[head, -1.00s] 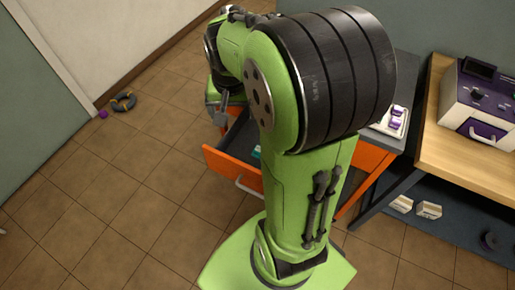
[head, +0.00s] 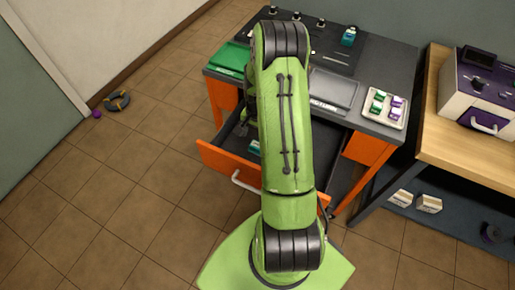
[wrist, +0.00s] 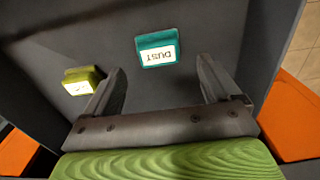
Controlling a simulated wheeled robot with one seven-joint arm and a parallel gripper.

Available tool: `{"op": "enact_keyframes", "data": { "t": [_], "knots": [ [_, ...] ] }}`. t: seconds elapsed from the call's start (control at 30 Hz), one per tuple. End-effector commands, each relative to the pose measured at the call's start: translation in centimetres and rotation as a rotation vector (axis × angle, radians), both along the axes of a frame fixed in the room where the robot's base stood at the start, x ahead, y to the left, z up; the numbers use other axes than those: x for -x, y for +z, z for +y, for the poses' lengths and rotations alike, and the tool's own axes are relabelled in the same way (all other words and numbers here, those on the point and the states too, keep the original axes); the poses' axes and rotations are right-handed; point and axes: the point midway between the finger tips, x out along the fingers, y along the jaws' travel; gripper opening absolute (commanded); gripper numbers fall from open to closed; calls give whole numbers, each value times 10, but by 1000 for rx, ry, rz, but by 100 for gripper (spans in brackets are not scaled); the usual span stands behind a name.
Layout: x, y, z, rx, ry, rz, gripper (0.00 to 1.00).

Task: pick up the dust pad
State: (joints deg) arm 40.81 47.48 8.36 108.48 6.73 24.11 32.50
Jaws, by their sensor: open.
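The dust pad (wrist: 157,50), a teal block with a white label reading DUST, lies on the dark floor of the open orange-fronted drawer (head: 228,164). In the head view, a bit of teal (head: 254,147) shows in the drawer beside my arm. My gripper (wrist: 160,66) is open and empty, pointing down into the drawer. In the wrist view the dust pad appears between and just beyond the fingertips, with no finger seen touching it. In the head view my arm hides most of the gripper and part of the drawer.
An olive-green labelled pad (wrist: 82,80) lies in the drawer by the left finger. The drawer walls stand close around. The workbench (head: 385,65) above holds a green tray (head: 228,60), a grey tray (head: 334,88) and a pale tray (head: 370,117) with small blocks.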

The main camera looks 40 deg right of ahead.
Motion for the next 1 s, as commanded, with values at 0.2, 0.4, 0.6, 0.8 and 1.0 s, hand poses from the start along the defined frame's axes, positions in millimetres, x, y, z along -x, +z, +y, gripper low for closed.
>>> {"op": "enact_keyframes", "data": {
  "t": [0.2, 0.4, 0.6, 0.8, 1.0],
  "knots": [
    [3, -42, 2, -2, 0, 3, 89],
    [3, -47, 1, 0, 0, 1, 89],
    [3, -47, 1, 0, 0, 1, 71],
    [3, -47, 2, -1, 1, 1, 40],
    [2, -47, 2, -1, 1, 1, 29]
  ]
}}
